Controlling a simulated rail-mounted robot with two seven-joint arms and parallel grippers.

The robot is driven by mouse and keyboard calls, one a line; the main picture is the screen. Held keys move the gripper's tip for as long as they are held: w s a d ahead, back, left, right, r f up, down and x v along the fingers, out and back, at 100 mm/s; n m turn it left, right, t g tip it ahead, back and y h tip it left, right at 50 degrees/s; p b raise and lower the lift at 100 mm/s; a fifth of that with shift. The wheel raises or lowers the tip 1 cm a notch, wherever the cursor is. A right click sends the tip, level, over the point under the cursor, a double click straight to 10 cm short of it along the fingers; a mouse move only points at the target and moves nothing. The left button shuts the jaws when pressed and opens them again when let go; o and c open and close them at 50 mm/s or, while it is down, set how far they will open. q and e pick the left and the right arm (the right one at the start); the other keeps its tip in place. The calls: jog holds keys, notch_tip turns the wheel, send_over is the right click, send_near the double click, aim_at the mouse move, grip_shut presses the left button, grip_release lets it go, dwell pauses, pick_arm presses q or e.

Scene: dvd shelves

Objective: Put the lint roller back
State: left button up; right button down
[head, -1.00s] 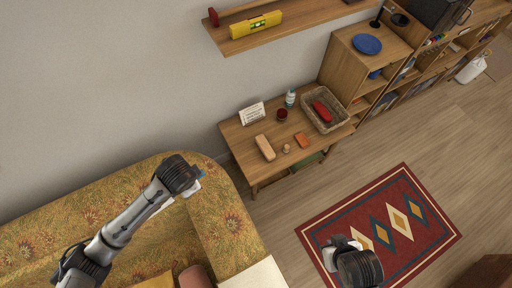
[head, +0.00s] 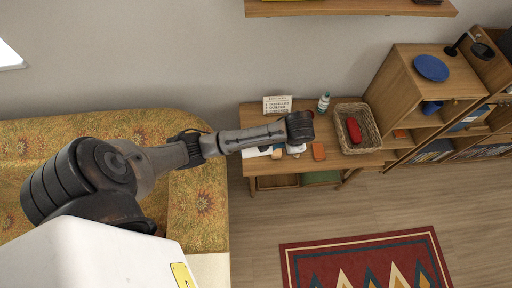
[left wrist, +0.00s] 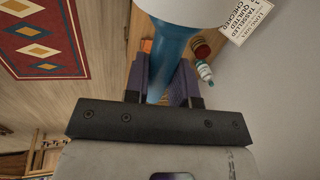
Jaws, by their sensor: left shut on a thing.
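The lint roller has a blue handle (left wrist: 172,62) and a white roll (left wrist: 185,8). My left gripper (left wrist: 164,72) is shut on the blue handle, with the roll beyond the fingertips in the left wrist view. In the head view, the left arm reaches from the left over the small wooden table (head: 256,110). The white roll (head: 257,151) shows left of the wrist, above the table's front part. Whether it touches the table cannot be told. A wicker basket (head: 374,133) with a red item (head: 354,130) stands on the table's right end. My right gripper is not in view.
A text card (head: 277,104) and a bottle (head: 323,102) stand at the table's back. An orange block (head: 318,151) lies near the front, beside the gripper. A red jar (left wrist: 202,49) is close to the bottle. A wooden shelf unit (head: 412,85) stands right of the table.

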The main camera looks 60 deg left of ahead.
pick_arm(q)
jog(key=s+a+f+n+g+b, duration=0.1)
jog(key=a+f+n+b, duration=0.4)
jog(key=f, duration=0.5)
jog(key=s+a+f+n+g+b, duration=0.1)
jog(key=a+f+n+b, duration=0.2)
jog(key=a+f+b, duration=0.55)
jog(key=w+a+f+b, duration=0.1)
jog(key=a+f, duration=0.1)
jog(key=a, duration=0.1)
jog(key=w+a+f+b, duration=0.1)
jog(key=w+a+f, duration=0.1)
jog(key=a+f, duration=0.1)
jog(key=w+a+f+b, duration=0.1)
jog(key=w+a+f, duration=0.1)
jog(key=a, duration=0.2)
jog(key=shift+w+f, duration=0.1)
jog(key=shift+f, duration=0.2)
jog(key=shift+d+b+x, duration=0.2)
jog(key=shift+b+x, duration=0.15)
jog(key=shift+x, duration=0.6)
jog(key=shift+d+b+x, duration=0.2)
jog(key=shift+b+x, duration=0.15)
jog(key=shift+x, duration=0.6)
jog(key=shift+w+f, duration=0.1)
jog(key=shift+f, duration=0.05)
jog(key=shift+f, duration=0.1)
jog(key=shift+f, duration=0.15)
jog(key=o, duration=0.5)
jog(key=shift+o, duration=0.3)
